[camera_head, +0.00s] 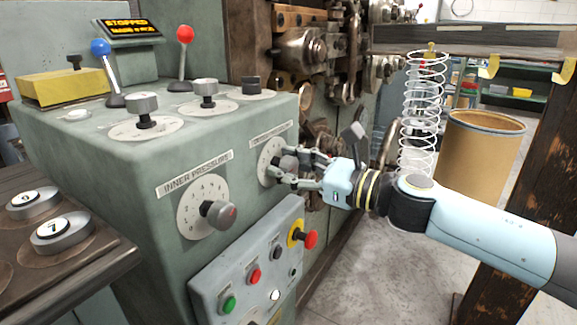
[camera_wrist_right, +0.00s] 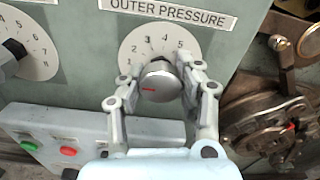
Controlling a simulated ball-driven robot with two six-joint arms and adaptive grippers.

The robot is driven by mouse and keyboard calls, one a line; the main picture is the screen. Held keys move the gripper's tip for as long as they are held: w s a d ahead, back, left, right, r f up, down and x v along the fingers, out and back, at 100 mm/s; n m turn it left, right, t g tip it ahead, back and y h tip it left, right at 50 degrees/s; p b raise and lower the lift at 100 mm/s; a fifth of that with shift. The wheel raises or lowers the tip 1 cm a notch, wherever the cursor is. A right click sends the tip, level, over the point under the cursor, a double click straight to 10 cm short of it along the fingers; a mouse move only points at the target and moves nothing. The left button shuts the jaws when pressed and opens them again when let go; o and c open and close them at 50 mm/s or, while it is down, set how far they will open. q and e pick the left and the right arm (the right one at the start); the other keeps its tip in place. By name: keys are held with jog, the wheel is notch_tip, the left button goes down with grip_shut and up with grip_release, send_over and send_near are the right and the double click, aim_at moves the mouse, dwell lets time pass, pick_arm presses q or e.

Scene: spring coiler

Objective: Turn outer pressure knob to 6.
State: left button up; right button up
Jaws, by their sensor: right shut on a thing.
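The outer pressure knob (camera_wrist_right: 159,82) is a round grey metal knob with a red mark, on a white numbered dial (camera_wrist_right: 136,45) below the "OUTER PRESSURE" label (camera_wrist_right: 168,14). The red mark points left in the right wrist view. Dial numbers 1 to 5 show; the right part of the dial is hidden by a finger. My right gripper (camera_head: 291,170) is shut on this knob, with one finger on each side; its fingers also show in the right wrist view (camera_wrist_right: 157,88). In the head view the fingers partly hide the knob. My left gripper is not in view.
The inner pressure knob (camera_head: 218,213) is left of the outer one on the same green cabinet. Below is a button box with a green button (camera_head: 229,304), red button (camera_head: 254,276) and red emergency stop (camera_head: 310,239). Machinery (camera_wrist_right: 270,125) stands close on the right.

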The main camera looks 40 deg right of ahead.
jog(key=shift+c, duration=0.9)
